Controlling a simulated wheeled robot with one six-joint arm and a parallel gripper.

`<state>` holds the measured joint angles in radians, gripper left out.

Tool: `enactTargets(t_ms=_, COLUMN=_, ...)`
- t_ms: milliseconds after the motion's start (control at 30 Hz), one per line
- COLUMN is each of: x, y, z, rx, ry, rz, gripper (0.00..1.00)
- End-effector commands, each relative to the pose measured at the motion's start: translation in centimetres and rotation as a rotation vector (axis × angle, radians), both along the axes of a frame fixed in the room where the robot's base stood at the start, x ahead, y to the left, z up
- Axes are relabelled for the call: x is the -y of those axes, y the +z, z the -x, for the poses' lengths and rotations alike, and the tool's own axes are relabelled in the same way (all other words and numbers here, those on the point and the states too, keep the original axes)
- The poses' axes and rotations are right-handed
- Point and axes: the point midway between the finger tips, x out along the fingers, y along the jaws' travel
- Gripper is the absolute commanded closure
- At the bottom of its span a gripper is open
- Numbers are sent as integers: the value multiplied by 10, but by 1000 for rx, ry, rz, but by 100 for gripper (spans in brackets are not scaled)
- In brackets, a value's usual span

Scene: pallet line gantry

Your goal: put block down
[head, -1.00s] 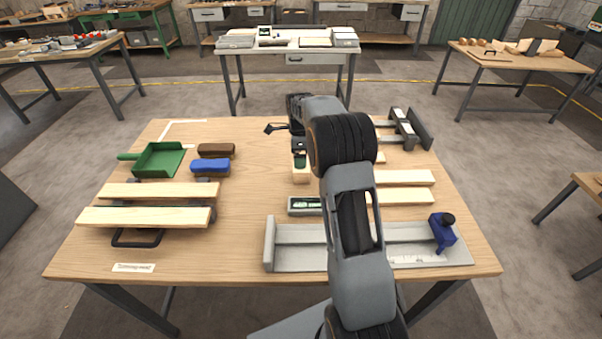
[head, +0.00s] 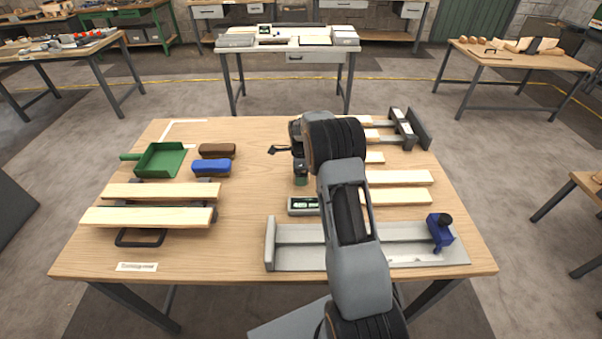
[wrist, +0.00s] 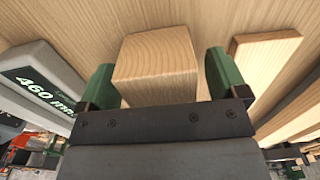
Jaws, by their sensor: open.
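A pale wooden block (wrist: 157,68) shows in the wrist view between the two green fingers of my gripper (wrist: 161,76). The fingers are open. A narrow gap shows between the block and the right finger; I cannot tell whether the left finger touches it. In the head view my gripper (head: 301,177) points down over the middle of the table (head: 255,205), beyond the small grey-and-green case. The block is not clearly visible there, hidden by the gripper and arm. I cannot tell from these views whether the block rests on the tabletop.
A grey-and-green case (head: 303,206) lies just nearer than the gripper. Wooden strips (head: 400,178) lie to its right, a grey trough with a blue stop (head: 440,231) in front. Blue (head: 211,167) and brown brushes and a green dustpan (head: 160,159) are left. Bare tabletop lies between.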

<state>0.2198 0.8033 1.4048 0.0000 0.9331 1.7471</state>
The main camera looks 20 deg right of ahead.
Motion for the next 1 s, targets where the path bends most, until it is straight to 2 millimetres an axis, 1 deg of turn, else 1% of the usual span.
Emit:
enactTargets(t_ms=100, x=0, y=0, z=0, rx=0, ry=0, rz=0, gripper=9)
enactTargets(t_ms=700, x=0, y=1, z=0, rx=0, ry=0, rz=0, gripper=67)
enactTargets(t_ms=1000, x=0, y=4, z=0, rx=1, ry=0, rz=0, gripper=67)
